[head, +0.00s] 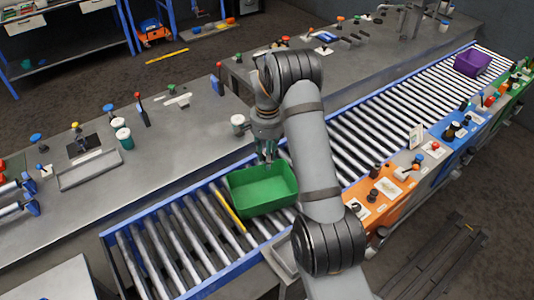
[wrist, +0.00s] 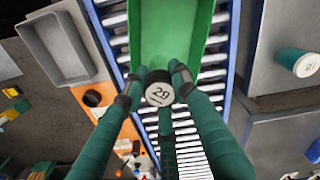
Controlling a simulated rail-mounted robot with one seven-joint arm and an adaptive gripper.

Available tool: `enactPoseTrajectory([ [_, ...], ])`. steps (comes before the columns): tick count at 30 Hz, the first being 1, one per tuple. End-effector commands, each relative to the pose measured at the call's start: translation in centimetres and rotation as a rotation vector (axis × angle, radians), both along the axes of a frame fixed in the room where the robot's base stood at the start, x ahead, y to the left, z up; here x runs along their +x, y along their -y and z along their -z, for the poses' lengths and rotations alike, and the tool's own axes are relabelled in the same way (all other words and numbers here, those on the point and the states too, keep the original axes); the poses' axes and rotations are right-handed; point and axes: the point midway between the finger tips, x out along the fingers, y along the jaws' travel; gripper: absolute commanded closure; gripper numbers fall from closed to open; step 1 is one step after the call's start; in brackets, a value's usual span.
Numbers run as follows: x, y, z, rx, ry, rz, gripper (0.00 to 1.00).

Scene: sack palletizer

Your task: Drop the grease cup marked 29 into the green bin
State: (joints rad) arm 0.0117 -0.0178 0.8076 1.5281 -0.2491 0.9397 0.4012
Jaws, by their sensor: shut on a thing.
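My gripper (wrist: 157,80), with dark green fingers, is shut on the grease cup marked 29 (wrist: 159,94), which has a pale lid and a dark body. In the wrist view the number faces the camera and the fingers close around the cup. The green bin (head: 263,200) sits on the roller conveyor and appears empty. My gripper (head: 267,152) hangs over the bin's back edge in the head view. The green bin also shows beyond the cup in the wrist view (wrist: 165,35). The cup cannot be made out in the head view.
A yellow bar (head: 232,219) lies across the conveyor left of the bin. A purple bin (head: 473,62) stands at the far right end. An orange control panel (head: 384,192) borders the conveyor.

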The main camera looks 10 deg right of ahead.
Motion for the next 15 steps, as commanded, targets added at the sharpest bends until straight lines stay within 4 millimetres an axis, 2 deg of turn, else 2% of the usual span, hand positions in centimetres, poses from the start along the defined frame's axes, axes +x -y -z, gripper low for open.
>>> enactPoseTrajectory([
  [8,0.5,0.1,2.1,0.001,-0.001,0.015,0.99],
  [15,0.5,0.1,5.0,0.001,-0.001,0.014,0.99],
])
